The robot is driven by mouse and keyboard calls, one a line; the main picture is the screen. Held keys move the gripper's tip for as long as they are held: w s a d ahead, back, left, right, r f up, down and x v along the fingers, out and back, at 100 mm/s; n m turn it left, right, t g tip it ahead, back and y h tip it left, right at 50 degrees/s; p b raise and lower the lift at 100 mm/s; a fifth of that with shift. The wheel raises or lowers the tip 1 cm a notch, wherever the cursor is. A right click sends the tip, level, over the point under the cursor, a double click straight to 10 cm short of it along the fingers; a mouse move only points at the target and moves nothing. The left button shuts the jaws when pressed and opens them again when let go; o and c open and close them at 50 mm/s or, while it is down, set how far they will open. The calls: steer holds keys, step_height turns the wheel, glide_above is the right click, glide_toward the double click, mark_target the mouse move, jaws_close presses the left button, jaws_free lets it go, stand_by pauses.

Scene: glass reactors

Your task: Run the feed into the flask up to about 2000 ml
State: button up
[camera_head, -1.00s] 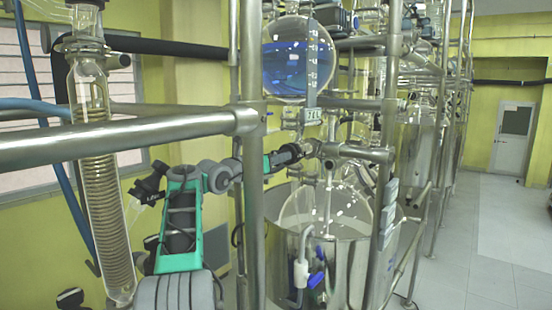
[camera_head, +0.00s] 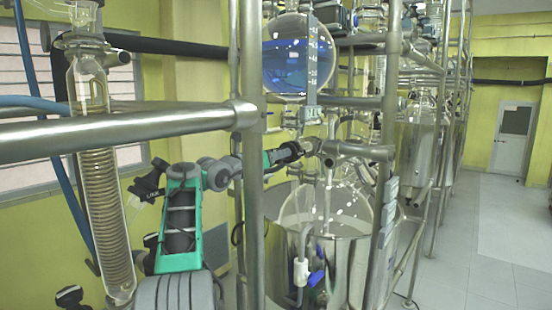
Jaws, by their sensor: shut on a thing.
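A round glass feed vessel (camera_head: 285,62) with blue liquid hangs high in the metal frame. A marked scale strip (camera_head: 312,65) runs down its right side. Below it, a large clear glass flask (camera_head: 300,207) sits in a steel pot (camera_head: 345,262); I cannot make out any liquid level in it. My gripper (camera_head: 304,147) is at the glass fittings between the vessel and the flask. It is shut on a small part there, likely the valve under the vessel; the part is mostly hidden by my gripper.
A steel upright (camera_head: 250,200) and a horizontal rail (camera_head: 120,132) stand in front of my arm. A glass coil condenser (camera_head: 98,190) is at the left. A blue-handled tap (camera_head: 316,278) is at the pot's front. Open floor (camera_head: 470,250) lies to the right.

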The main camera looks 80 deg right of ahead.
steer(key=n+b, duration=0.1)
steer(key=n, duration=0.4)
steer(key=shift+w+f, duration=0.1)
steer(key=n, duration=0.4)
steer(key=shift+n, duration=0.4)
steer(key=n, duration=0.4)
steer(key=shift+n, duration=0.3)
steer(key=n, duration=0.4)
steer(key=shift+f+n+p, duration=0.1)
steer(key=shift+n+p, duration=0.2)
steer(key=shift+p, duration=0.05)
steer(key=n+p, duration=0.1)
steer(key=n, duration=0.3)
steer(key=n+p, duration=0.1)
steer(key=n, duration=0.4)
steer(key=shift+n+p, duration=0.35)
steer(key=shift+n, duration=0.05)
steer(key=n+p, duration=0.2)
steer(key=n, duration=0.3)
steer(key=shift+s+f+n+p, duration=0.1)
steer(key=shift+n+p, duration=0.3)
steer(key=shift+n, duration=0.75)
steer(key=shift+s+f+n+p, duration=0.1)
steer(key=shift+n+p, duration=0.3)
steer(key=shift+n, duration=0.75)
